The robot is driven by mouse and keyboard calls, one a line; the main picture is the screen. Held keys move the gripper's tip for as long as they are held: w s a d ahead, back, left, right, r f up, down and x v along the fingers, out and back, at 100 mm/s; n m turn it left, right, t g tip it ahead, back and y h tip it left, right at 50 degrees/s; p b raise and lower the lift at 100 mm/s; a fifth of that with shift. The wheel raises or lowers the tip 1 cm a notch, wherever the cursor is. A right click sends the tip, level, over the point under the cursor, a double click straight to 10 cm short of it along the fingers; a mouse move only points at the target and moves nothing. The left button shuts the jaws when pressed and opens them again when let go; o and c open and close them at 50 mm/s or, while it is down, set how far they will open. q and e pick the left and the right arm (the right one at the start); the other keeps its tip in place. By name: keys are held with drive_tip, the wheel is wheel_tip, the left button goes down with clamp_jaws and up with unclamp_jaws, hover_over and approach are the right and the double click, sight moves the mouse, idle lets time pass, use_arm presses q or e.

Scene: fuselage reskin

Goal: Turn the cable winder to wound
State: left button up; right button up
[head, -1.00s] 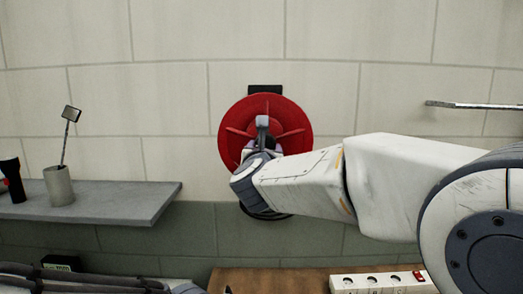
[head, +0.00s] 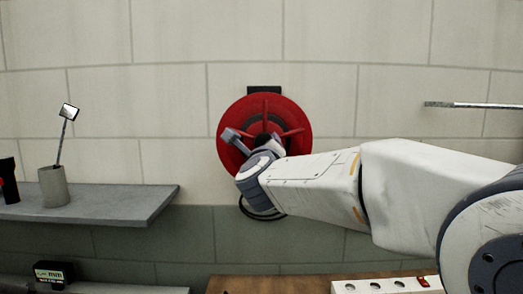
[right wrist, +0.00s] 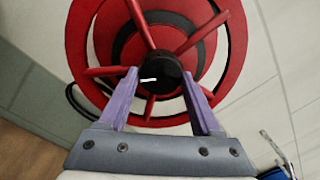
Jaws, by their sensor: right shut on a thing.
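The cable winder (head: 292,112) is a red round reel with red spokes and a dark hub, mounted on the pale wall. It fills the upper part of the right wrist view (right wrist: 85,40). My right gripper (right wrist: 160,76) has its purple fingers on either side of the dark hub and is shut on the winder there. In the head view my right gripper (head: 268,142) is at the reel's centre, and my wrist hides the reel's lower part. A black cable loop (head: 262,215) hangs below the reel. My left gripper is not in view.
A grey shelf (head: 130,205) at the left holds a cup (head: 54,188) with a small mirror on a stick. A white power strip (head: 375,287) lies on a wooden surface (head: 270,282) below. A thin metal ledge (head: 475,105) juts out at the right.

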drive_tip(key=n+p, duration=0.4)
drive_tip(key=n, duration=0.5)
drive_tip(key=n+y+p, duration=0.1)
drive_tip(key=n+p, duration=0.4)
drive_tip(key=n, duration=0.5)
drive_tip(key=r+n+p, duration=0.1)
drive_tip(key=n+p, duration=0.3)
drive_tip(key=n, duration=0.5)
drive_tip(key=shift+n+g+y+p, duration=0.3)
drive_tip(key=shift+g+y+p, duration=0.05)
drive_tip(key=shift+g+y, duration=0.05)
drive_tip(key=n+p, duration=0.4)
drive_tip(key=n, duration=0.1)
drive_tip(key=shift+a+r+p, duration=0.1)
drive_tip(key=shift+p, duration=0.2)
drive_tip(key=n+p, duration=0.4)
drive_tip(key=n, duration=0.1)
drive_tip(key=shift+a+h, duration=0.15)
drive_tip(key=shift+h, duration=0.25)
drive_tip(key=shift+f+n+g+p, duration=0.15)
drive_tip(key=shift+n+p, duration=0.7)
drive_tip(key=shift+n, duration=0.3)
drive_tip(key=shift+f+n+g+p, duration=0.1)
drive_tip(key=shift+n+g+p, duration=0.05)
drive_tip(key=shift+n+p, duration=0.85)
drive_tip(key=shift+n, duration=0.35)
